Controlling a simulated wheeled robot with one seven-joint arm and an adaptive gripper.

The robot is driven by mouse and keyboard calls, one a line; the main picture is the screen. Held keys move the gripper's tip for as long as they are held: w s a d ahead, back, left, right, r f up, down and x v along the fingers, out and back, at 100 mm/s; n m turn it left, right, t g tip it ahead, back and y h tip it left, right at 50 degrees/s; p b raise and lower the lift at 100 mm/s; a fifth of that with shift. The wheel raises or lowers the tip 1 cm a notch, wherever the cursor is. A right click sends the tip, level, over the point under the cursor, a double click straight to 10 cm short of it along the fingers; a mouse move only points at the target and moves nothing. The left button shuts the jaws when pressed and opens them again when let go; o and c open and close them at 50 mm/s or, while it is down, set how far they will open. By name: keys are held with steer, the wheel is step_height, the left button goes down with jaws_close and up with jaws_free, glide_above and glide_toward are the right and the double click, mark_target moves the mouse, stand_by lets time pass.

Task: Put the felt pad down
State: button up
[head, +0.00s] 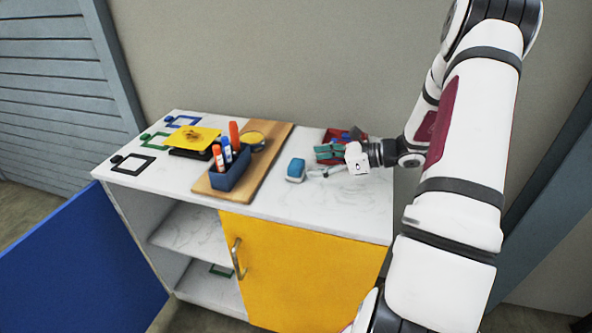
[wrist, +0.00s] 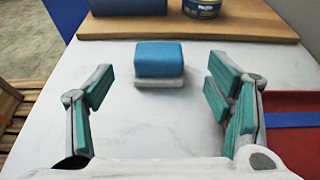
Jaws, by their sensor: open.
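The blue block with a pale grey layer under it, which seems to be the felt pad (head: 296,170), rests on the white marbled countertop (head: 345,205). In the wrist view the pad (wrist: 159,62) lies flat ahead of my gripper (wrist: 160,92), roughly centred between its teal-padded fingers and apart from both. In the head view my gripper (head: 318,163) is low over the counter, to the right of the pad. My gripper is open and nothing is between its fingers.
A wooden board (head: 272,147) bears a dark blue pen holder (head: 231,172) with several markers and a round tin (head: 252,139). A red tray (head: 335,137) lies beside my gripper. A yellow square (head: 192,137) on a black base stands left. The front counter strip is clear.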

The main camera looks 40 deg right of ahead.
mark_target(300, 164)
steer(key=shift+p+x, duration=0.3)
steer(key=shift+x, duration=2.35)
steer(key=c, duration=1.4)
steer(key=shift+o, duration=0.2)
steer(key=shift+r, duration=0.15)
steer(key=shift+r, duration=0.55)
step_height(300, 164, up, 2)
steer(key=shift+r, duration=0.1)
steer(key=s, duration=0.5)
steer(key=s+r, duration=0.1)
steer(key=s, duration=0.4)
steer(key=s+d, duration=0.1)
steer(key=s, duration=0.5)
steer(key=shift+r+b, duration=0.25)
steer(key=shift+b, duration=0.05)
